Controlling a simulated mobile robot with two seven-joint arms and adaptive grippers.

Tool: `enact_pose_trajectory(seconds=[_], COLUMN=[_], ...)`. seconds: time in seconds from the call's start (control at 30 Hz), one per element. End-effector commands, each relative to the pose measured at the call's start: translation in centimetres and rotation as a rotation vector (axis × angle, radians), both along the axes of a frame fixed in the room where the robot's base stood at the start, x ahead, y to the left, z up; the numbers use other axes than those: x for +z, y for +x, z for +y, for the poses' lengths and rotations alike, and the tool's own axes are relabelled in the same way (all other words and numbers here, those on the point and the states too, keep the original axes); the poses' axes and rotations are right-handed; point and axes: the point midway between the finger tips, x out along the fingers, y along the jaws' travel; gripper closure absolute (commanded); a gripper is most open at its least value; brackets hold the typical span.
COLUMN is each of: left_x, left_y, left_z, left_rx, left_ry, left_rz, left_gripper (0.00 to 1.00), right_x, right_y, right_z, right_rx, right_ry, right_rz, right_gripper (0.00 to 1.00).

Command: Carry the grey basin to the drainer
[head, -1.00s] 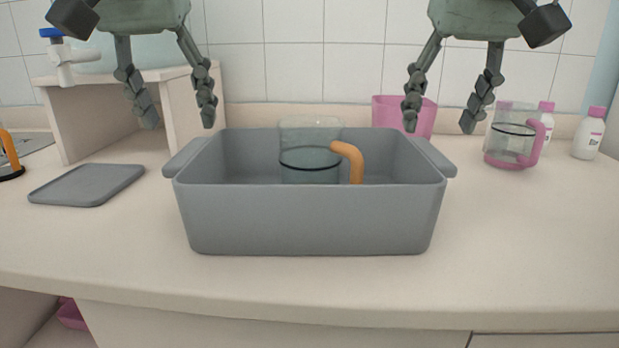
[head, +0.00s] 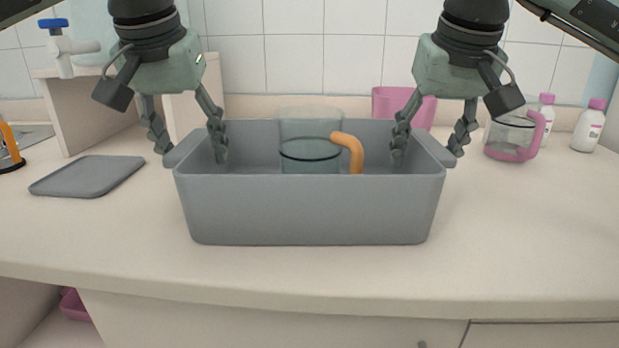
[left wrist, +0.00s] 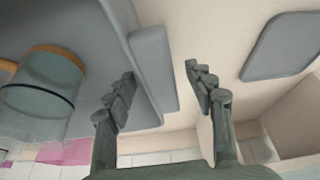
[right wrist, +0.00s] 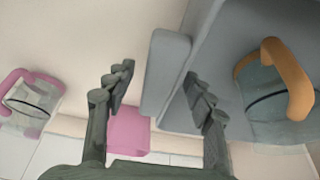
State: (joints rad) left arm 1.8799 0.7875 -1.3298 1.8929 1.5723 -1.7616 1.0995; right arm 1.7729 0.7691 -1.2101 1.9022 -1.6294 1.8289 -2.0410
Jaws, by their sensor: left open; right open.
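The grey basin (head: 310,212) stands on the counter in the middle of the head view. A clear beaker with an orange handle (head: 348,146) is inside it. My left gripper (head: 192,160) is open over the basin's left side handle (left wrist: 152,68), one finger inside the wall and one outside. My right gripper (head: 426,160) is open over the right side handle (right wrist: 165,72), also with one finger on each side. Neither gripper is closed on its handle. I cannot identify the drainer with certainty; a flat grey plate (head: 88,176) lies left of the basin.
A pink container (head: 403,104) stands behind the basin. A pink-handled jug (head: 512,138) and white bottles with pink caps (head: 588,128) stand at the right back. A cream shelf (head: 95,110) and a blue-topped tap (head: 62,46) are at the left back. The counter front is clear.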

Motion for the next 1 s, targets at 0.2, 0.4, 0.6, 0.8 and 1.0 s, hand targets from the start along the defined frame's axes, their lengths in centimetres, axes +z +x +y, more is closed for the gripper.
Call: enact_pose_trajectory(seconds=[0.2, 0.4, 0.6, 0.8, 1.0], left_x=[0.01, 0.03, 0.04, 0.05, 0.25], left_y=[0.00, -0.01, -0.02, -0.01, 0.01], left_z=[-0.01, -0.02, -0.01, 0.00, 0.00], left_rx=[0.000, 0.000, 0.000, 0.000, 0.000], left_ry=[0.000, 0.000, 0.000, 0.000, 0.000], left_rz=[0.000, 0.000, 0.000, 0.000, -0.003], left_gripper=[0.49, 0.73, 0.98, 1.00, 1.00], right_x=[0.01, 0.02, 0.03, 0.04, 0.24], right_y=[0.00, -0.01, 0.00, -0.01, 0.02], right_z=[-0.01, -0.01, -0.02, -0.04, -0.05], right_rx=[0.000, 0.000, 0.000, 0.000, 0.000], right_ry=[0.000, 0.000, 0.000, -0.001, 0.000], right_rz=[0.000, 0.000, 0.000, 0.000, -0.003], right_gripper=[0.48, 0.73, 0.98, 1.00, 1.00])
